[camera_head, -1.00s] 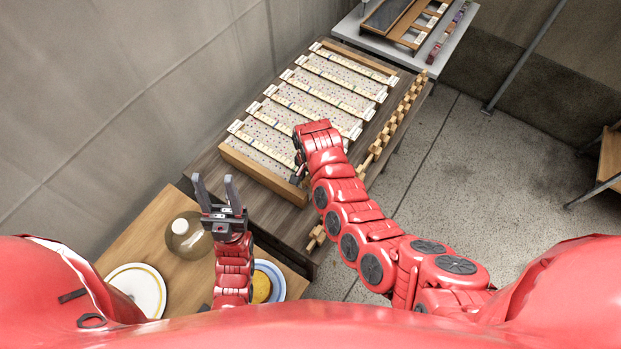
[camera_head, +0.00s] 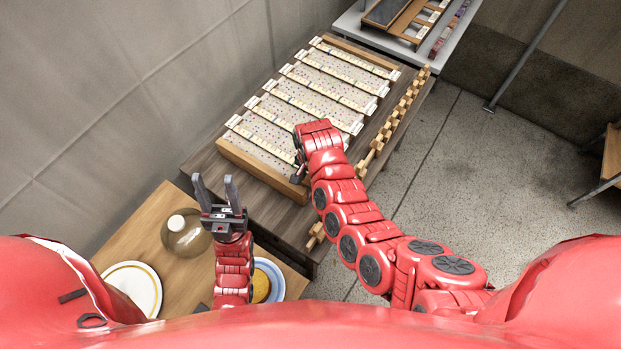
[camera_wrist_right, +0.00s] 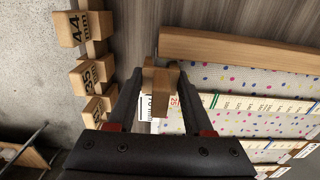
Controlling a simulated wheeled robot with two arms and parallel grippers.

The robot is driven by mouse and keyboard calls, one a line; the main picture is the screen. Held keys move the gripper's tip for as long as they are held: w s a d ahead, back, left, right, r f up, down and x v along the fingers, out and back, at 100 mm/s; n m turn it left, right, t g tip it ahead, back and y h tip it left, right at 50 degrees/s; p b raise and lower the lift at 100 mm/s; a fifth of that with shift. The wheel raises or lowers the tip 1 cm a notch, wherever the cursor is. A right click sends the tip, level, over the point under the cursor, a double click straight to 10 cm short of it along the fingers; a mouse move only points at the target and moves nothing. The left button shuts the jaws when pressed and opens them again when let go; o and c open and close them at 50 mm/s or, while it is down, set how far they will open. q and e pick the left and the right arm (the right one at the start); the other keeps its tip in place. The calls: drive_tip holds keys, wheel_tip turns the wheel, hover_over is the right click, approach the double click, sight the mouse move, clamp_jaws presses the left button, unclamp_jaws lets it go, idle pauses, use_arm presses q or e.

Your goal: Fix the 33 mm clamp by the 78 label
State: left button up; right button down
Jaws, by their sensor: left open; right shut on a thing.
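My right gripper (camera_wrist_right: 160,84) is shut on a small wooden clamp (camera_wrist_right: 161,76), shown in the right wrist view. I cannot read a size on this clamp. It is over the near end of the ruled board (camera_head: 262,172), beside its wooden end bar (camera_wrist_right: 235,50). A white card with partly hidden print (camera_wrist_right: 146,108) shows between the fingers; I cannot tell whether it reads 78. In the head view the right arm hides the right fingertips and clamp. My left gripper (camera_head: 214,184) is open and empty above the near wooden table.
Wooden clamps (camera_head: 393,121) line a rail on the table's right side; two read 44 (camera_wrist_right: 72,30) and 35 (camera_wrist_right: 84,78). A glass jar (camera_head: 186,232), white plate (camera_head: 133,287) and blue-rimmed plate (camera_head: 268,281) stand near my left arm. A grey table (camera_head: 447,40) holds trays behind.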

drive_tip(key=shift+f, duration=0.3)
drive_tip(key=shift+c, duration=1)
unclamp_jaws()
drive_tip(key=shift+r, duration=0.1)
